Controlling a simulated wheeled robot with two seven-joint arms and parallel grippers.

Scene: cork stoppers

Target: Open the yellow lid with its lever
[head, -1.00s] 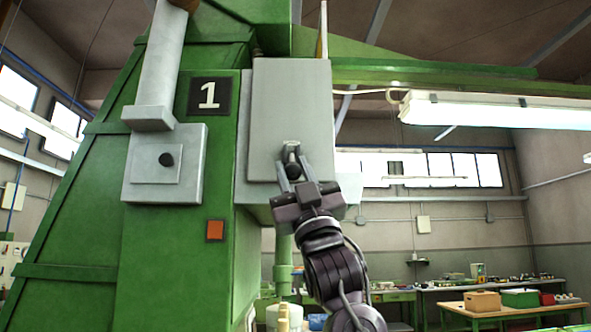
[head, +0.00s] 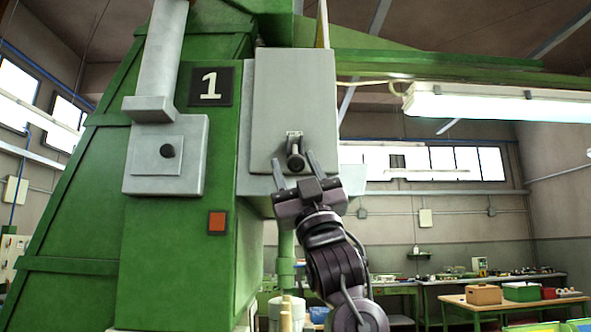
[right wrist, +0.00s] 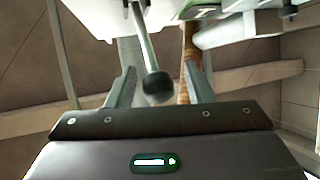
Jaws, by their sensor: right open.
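A lever with a dark round knob (head: 296,162) sticks out from the front of a grey box (head: 292,95) on the green machine. My right gripper (head: 294,168) is open just below it, with a finger to either side of the knob in the picture. In the right wrist view the lever's metal rod and black knob (right wrist: 157,86) show between the open fingers (right wrist: 160,88), with gaps on both sides. No clearly yellow lid shows; a thin pale yellow edge (head: 322,25) stands upright above the grey box. My left gripper is out of view.
A long lamp (head: 500,105) hangs at right. Workbenches with boxes (head: 484,294) stand far back right. The space right of my arm looks open.

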